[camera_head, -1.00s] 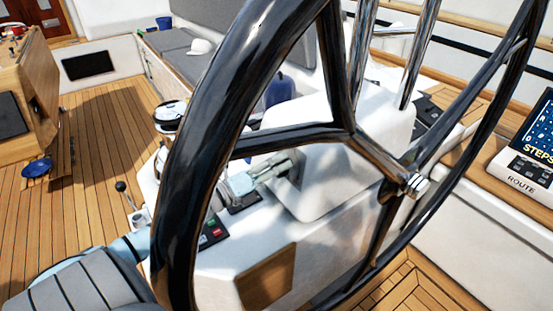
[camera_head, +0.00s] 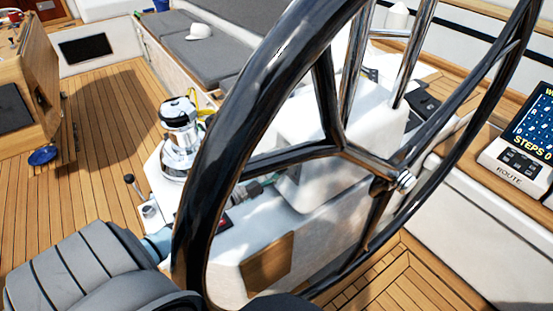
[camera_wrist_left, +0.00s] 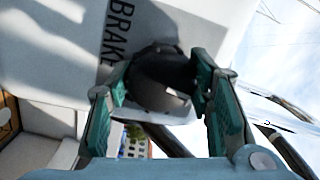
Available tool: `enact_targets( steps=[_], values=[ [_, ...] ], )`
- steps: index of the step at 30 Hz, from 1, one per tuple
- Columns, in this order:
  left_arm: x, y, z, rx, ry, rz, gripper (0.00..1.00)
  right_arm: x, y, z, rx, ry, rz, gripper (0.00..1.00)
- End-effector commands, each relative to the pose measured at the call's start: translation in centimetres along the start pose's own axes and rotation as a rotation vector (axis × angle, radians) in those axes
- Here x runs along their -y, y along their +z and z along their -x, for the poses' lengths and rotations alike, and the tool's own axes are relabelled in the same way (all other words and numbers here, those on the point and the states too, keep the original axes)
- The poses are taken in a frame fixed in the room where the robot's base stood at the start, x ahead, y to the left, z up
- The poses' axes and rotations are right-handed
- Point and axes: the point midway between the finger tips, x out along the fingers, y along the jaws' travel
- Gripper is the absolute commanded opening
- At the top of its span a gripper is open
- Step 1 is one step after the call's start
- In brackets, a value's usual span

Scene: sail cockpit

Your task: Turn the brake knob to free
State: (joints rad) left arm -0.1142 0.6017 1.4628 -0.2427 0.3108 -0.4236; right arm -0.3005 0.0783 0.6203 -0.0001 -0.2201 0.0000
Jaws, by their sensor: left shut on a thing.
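The brake knob (camera_wrist_left: 160,80) is a round black knob on a white panel, close in front of the left wrist camera. The word BRAKE (camera_wrist_left: 118,30) is printed in dark letters beside it. My left gripper (camera_wrist_left: 165,92) has its two teal-padded fingers on either side of the knob and is shut on it. The knob's pointer and any other markings cannot be made out. In the head view the left gripper (camera_head: 252,188) shows only in part behind the wheel's spoke, against the white pedestal (camera_head: 322,185); the knob is hidden there. My right gripper is not in view.
The large black steering wheel (camera_head: 232,90) stands between the head camera and the pedestal. A chrome winch (camera_head: 180,140) and a small lever (camera_head: 133,185) stand left of it. A display marked ROUTE (camera_head: 520,160) is at the right. Teak floor (camera_head: 95,215) is open at left.

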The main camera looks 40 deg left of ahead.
Motion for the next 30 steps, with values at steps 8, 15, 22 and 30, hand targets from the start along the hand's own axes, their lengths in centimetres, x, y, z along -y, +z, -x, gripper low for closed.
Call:
enact_targets(
  steps=[8, 15, 22, 30],
  values=[
    [0.1, 0.0, 0.0, 0.017, 0.012, 0.129, 0.19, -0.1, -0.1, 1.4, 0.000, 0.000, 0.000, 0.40],
    [-0.1, 0.0, 0.0, 0.022, 0.016, 0.167, 0.19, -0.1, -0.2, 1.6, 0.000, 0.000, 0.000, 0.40],
    [-0.1, 0.0, 0.0, 0.022, 0.017, 0.171, 0.19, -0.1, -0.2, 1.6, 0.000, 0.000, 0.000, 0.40],
    [-0.1, 0.0, 0.0, 0.022, 0.016, 0.170, 0.67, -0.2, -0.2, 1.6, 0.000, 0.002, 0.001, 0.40]
  ],
)
